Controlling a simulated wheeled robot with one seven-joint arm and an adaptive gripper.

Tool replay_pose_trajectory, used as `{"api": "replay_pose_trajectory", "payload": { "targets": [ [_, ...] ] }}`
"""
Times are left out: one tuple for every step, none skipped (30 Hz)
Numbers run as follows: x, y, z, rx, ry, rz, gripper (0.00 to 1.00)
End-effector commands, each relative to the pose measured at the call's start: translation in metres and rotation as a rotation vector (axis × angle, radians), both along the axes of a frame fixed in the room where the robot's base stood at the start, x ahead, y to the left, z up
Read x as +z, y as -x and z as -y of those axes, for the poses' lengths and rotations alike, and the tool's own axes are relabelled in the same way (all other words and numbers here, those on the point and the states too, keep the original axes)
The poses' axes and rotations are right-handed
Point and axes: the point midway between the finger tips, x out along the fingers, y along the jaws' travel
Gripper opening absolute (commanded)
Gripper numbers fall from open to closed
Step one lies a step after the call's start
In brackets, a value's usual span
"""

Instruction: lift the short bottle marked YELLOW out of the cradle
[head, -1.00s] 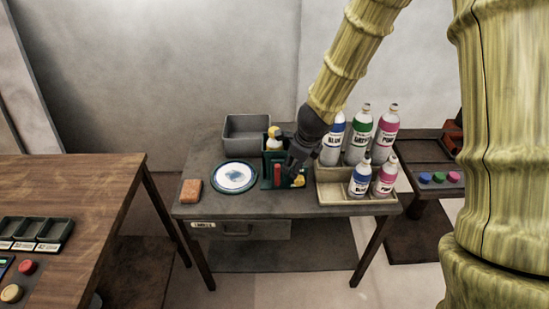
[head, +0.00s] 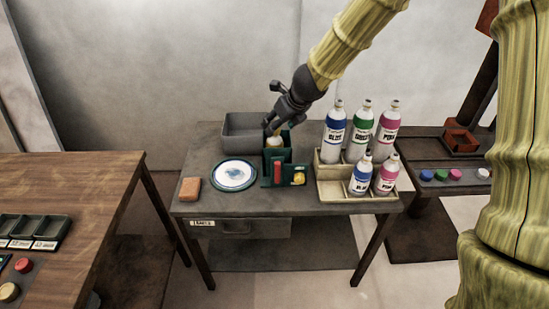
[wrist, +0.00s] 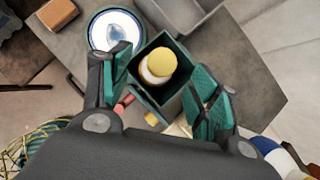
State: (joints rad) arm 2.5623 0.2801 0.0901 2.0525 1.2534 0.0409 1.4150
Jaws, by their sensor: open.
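The short bottle (head: 274,142) stands in the dark green cradle (head: 275,157) at the middle of the grey table. In the wrist view its yellow top (wrist: 160,60) and pale shoulder show inside the square cradle (wrist: 154,104). No lettering on it can be read. My gripper (head: 271,125) is over the bottle in the head view and partly covers its top. In the wrist view my gripper (wrist: 162,74) is open, with one green-padded finger on each side of the cradle and bottle. Nothing is held. The bottle's lower part is hidden by the cradle walls.
A red piece (head: 277,174) and a yellow piece (head: 299,178) sit at the cradle's front. A grey bin (head: 237,139) is behind left, a blue-rimmed plate (head: 234,187) left, and a sponge (head: 190,189) farther left. Several labelled bottles stand in a cream rack (head: 329,188) to the right.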

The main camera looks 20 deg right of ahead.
Motion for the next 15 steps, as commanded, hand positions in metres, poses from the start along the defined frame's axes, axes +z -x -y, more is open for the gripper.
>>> {"api": "replay_pose_trajectory", "payload": {
  "targets": [
    [-0.002, -0.001, 0.000, 0.000, 0.000, 0.000, 0.61],
    [-0.003, -0.002, 0.000, 0.000, 0.000, 0.001, 0.61],
    [-0.005, -0.003, 0.000, -0.001, -0.001, 0.000, 0.61],
    [-0.007, -0.005, -0.001, -0.001, -0.001, 0.000, 0.61],
    [-0.010, -0.006, -0.001, 0.000, -0.001, 0.000, 0.61],
    [-0.015, -0.008, -0.001, 0.000, -0.001, -0.001, 0.61],
    [-0.018, -0.010, -0.002, 0.000, -0.001, -0.001, 0.61],
    [-0.020, -0.012, -0.002, 0.001, 0.000, -0.001, 0.61],
    [-0.024, -0.015, -0.003, 0.001, -0.001, 0.000, 0.61],
    [-0.027, -0.017, -0.003, 0.000, -0.001, -0.001, 0.61],
    [-0.030, -0.019, -0.003, 0.000, -0.001, -0.001, 0.61],
    [-0.034, -0.021, -0.004, 0.001, 0.000, -0.001, 0.61],
    [-0.036, -0.023, -0.005, 0.001, 0.000, 0.000, 0.61],
    [-0.038, -0.024, -0.005, 0.001, 0.000, 0.000, 0.61],
    [-0.040, -0.025, -0.006, 0.001, 0.001, 0.000, 0.61]
  ]
}}
